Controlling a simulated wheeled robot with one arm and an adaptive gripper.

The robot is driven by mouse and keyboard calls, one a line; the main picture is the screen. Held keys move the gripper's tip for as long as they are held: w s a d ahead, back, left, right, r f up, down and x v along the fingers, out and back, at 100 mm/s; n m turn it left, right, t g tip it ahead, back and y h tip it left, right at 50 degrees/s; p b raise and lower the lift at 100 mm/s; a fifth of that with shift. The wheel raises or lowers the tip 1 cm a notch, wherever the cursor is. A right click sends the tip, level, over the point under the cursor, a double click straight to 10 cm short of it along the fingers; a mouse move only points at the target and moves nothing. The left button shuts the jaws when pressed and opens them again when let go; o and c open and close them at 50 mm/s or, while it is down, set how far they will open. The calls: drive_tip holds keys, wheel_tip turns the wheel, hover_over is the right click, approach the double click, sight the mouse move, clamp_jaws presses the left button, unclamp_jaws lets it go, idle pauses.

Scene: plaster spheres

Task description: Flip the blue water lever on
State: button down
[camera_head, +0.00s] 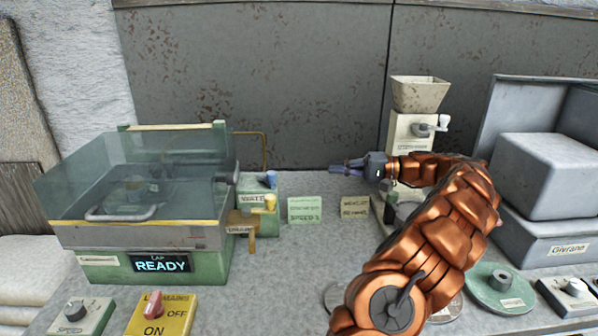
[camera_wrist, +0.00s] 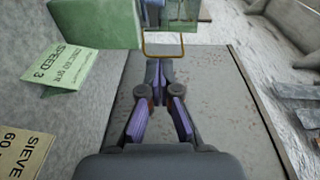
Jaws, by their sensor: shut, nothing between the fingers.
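The blue water lever (camera_head: 267,179) sits on top of a green box labelled WATER (camera_head: 256,198), to the right of the glass-covered machine. It looks tilted, but its exact setting is too small to tell. My gripper (camera_head: 332,169) is shut and empty. It points left toward the lever, with a clear gap between them in the head view. In the wrist view the closed purple fingertips (camera_wrist: 159,66) lie below a thin brass pipe (camera_wrist: 163,54). A green box (camera_wrist: 95,22) fills the upper left there; the lever is not clearly visible in that view.
A yellow drain lever (camera_head: 262,206) stands just in front of the WATER box. The lap machine (camera_head: 140,235) shows READY. A SPEED 3 card (camera_head: 305,209) and a sieve card (camera_head: 355,208) stand on the bench. A hopper (camera_head: 418,95) stands behind my arm.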

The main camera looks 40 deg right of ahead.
sight(273, 177)
drive_tip(key=s+a+p+x, duration=0.1)
drive_tip(key=s+a+x, duration=0.1)
drive_tip(key=x, duration=1)
drive_tip(key=shift+w+a+p, duration=0.2)
drive_tip(key=shift+a+p, duration=0.05)
drive_tip(key=shift+p, duration=0.15)
drive_tip(key=shift+s+a+m+t+h+b, duration=0.2)
drive_tip(key=shift+a+m+t+h+b, duration=0.35)
drive_tip(key=shift+b, duration=0.7)
drive_tip(key=a+m+t+h+b, duration=0.1)
drive_tip(key=h+b, duration=0.1)
drive_tip(key=a+m+t+h+b, duration=0.1)
drive_tip(key=m+h+b, duration=0.1)
drive_tip(key=b, duration=0.1)
drive_tip(key=shift+s+a+f+t+h+b, duration=0.1)
drive_tip(key=shift+s+t+h+b, duration=0.05)
drive_tip(key=shift+t+h+b, duration=0.15)
drive_tip(key=shift+a+b, duration=0.3)
drive_tip(key=shift+a, duration=0.05)
idle(0.5)
